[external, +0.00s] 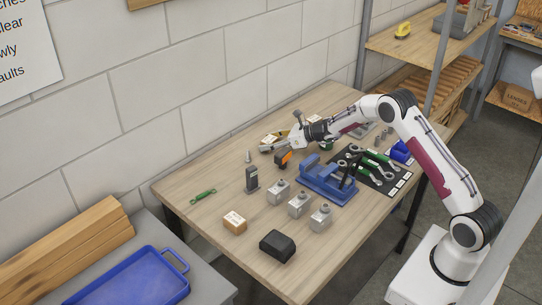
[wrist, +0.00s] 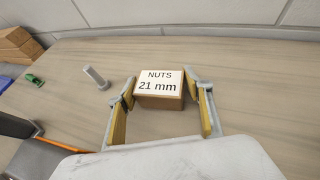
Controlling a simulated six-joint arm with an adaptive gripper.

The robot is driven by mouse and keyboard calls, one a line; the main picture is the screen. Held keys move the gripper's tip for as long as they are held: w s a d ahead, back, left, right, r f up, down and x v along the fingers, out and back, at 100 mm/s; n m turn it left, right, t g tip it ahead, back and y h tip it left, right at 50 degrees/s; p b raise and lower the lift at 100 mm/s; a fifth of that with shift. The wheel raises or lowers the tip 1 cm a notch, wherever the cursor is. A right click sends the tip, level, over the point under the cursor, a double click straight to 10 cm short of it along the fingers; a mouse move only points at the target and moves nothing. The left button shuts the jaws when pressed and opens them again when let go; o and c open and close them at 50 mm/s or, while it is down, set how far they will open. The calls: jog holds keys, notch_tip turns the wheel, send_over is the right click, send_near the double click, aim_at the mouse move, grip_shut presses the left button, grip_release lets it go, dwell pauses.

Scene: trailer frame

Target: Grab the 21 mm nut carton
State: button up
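The 21 mm nut carton (wrist: 160,84) is a small brown box with a white label reading "NUTS 21 mm". In the wrist view it sits upright on the wooden table, between and slightly beyond the fingertips. My gripper (external: 268,144) is open, with its yellow-padded fingers on either side of the carton and a narrow gap visible at each side. In the external view the gripper is low over the table's wall side, and the carton is mostly hidden by it there.
Another small labelled carton (external: 234,222) stands near the table's front left. A blue vise (external: 327,182), grey blocks (external: 299,205) and a black tool mat (external: 386,177) lie nearer the front. The wall is behind.

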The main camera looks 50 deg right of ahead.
aim_at(269, 139)
jog(key=shift+r, duration=0.1)
jog(key=shift+r, duration=4.95)
